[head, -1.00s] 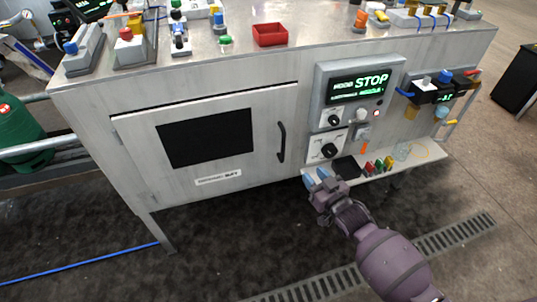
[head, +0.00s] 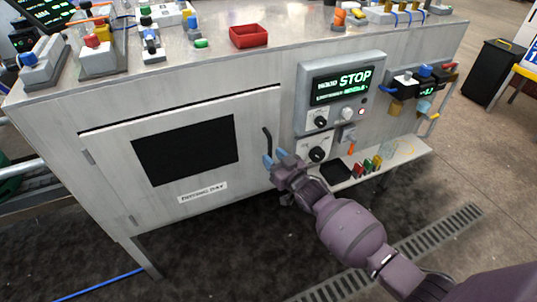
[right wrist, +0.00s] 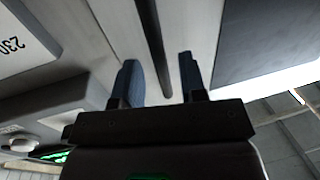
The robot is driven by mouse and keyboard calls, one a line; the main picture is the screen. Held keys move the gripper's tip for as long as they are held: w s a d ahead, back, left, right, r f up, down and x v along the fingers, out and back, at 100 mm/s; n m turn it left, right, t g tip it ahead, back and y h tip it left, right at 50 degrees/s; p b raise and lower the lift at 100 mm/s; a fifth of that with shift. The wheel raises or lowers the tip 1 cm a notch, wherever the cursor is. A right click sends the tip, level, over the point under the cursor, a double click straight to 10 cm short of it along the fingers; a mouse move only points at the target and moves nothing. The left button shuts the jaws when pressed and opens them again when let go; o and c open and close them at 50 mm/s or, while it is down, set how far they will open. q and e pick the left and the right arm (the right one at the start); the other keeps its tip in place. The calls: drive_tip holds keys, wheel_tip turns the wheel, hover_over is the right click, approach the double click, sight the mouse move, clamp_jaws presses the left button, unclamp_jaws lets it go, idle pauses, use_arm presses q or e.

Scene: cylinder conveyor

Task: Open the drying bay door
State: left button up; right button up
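The drying bay door (head: 105,185) is a grey panel with a dark window (head: 186,149), and it looks closed. Its black vertical handle (head: 267,141) is on the right side of the door. My right gripper (head: 275,157) is at the lower part of this handle, its blue fingers partly covering it. In the right wrist view the fingers (right wrist: 160,82) are apart, and the dark handle bar (right wrist: 151,45) runs down into the gap between them without visibly touching either. My left gripper is not in view.
Right of the handle is a control panel (head: 305,97) with a green STOP display and knobs. Below it a narrow shelf (head: 405,154) holds small coloured items. A red tray (head: 249,36) sits on the bench top. The floor before the door is clear.

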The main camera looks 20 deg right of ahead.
drive_tip(key=shift+x, duration=1.2)
clamp_jaws()
